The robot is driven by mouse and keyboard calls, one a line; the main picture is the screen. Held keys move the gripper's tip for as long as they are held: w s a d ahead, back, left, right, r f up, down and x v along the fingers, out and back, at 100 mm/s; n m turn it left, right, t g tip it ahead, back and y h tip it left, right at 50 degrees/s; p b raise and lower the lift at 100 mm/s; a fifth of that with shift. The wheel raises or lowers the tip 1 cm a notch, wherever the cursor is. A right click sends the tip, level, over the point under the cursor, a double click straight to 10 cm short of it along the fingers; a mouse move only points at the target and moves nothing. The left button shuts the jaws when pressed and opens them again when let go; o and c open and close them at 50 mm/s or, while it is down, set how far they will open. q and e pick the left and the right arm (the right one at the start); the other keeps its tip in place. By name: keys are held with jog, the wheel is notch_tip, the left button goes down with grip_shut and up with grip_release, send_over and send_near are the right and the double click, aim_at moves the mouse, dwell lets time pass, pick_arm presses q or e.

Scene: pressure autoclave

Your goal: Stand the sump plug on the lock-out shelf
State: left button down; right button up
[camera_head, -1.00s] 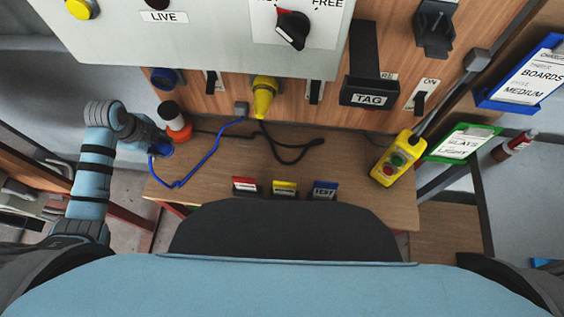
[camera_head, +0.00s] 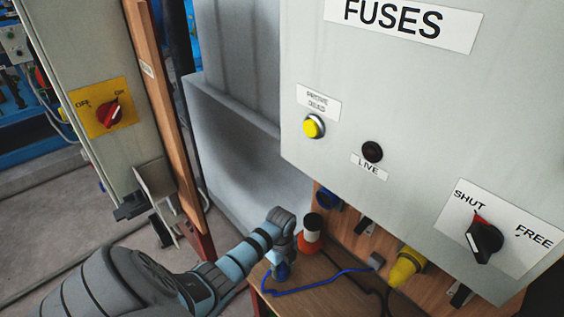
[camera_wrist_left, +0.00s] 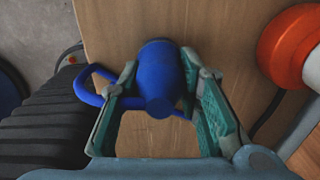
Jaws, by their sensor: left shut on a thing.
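My left gripper (camera_head: 281,268) is shut on a blue plug with a blue cable, probably the sump plug. In the left wrist view the plug (camera_wrist_left: 160,78) sits between the green-padded fingers (camera_wrist_left: 160,95), its cable looping out on the left. The wooden shelf (camera_head: 318,292) lies under the panel, and its surface (camera_wrist_left: 220,25) shows behind the plug. The plug is at the shelf's left end; I cannot tell whether it touches the wood. My right gripper is out of view.
An orange, white and black object (camera_head: 311,235) stands close to the right of my left gripper. The blue cable (camera_head: 320,284) runs across the shelf. A yellow plug (camera_head: 405,267) and a blue socket (camera_head: 328,200) are on the wooden backboard. The grey fuse cabinet (camera_head: 400,110) overhangs.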

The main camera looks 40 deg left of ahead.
pick_arm(q)
jog(key=c, duration=1.2)
grip_release()
jog(key=shift+a, duration=0.1)
notch_tip(320, 180, up, 11)
jog(key=shift+r+p, duration=0.2)
jog(key=shift+p, duration=1.05)
jog(key=shift+r, duration=0.4)
